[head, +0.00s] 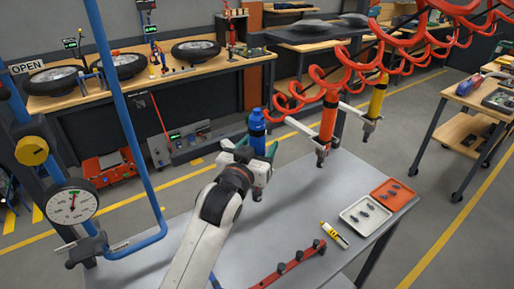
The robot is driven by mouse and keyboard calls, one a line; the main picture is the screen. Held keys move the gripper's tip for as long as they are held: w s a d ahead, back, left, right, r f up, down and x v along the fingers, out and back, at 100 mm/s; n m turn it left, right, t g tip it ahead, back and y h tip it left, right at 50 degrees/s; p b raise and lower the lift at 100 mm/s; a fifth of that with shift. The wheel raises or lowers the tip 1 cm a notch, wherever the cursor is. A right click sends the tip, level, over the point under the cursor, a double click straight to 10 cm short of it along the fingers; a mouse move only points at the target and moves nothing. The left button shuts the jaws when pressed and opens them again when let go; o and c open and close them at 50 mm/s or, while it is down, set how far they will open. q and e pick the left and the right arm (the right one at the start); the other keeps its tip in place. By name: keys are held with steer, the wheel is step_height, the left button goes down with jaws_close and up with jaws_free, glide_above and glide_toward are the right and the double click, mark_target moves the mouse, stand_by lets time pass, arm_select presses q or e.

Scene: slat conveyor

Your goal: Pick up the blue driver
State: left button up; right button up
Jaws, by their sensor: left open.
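The blue driver (257,125) hangs upright above the grey table, left of the other hanging drivers. My left gripper (251,156) is open at the driver's lower body, with its fingers pointing away from me. The jaws overlap the driver in the head view and hide part of its lower body. I cannot tell whether they touch it. My right gripper is not in view.
An orange driver (328,118) and a yellow driver (376,100) hang to the right on red coiled hoses. The grey table (300,205) holds a white tray (346,222), an orange tray (382,202), a yellow tool (334,234) and a red bar (292,263). A blue pipe frame (128,125) stands left.

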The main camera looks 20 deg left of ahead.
arm_select(q)
steer(key=shift+w+d, duration=0.1)
steer(key=shift+w, duration=0.6)
steer(key=c, duration=1.1)
steer(key=shift+r, duration=0.1)
jaws_close()
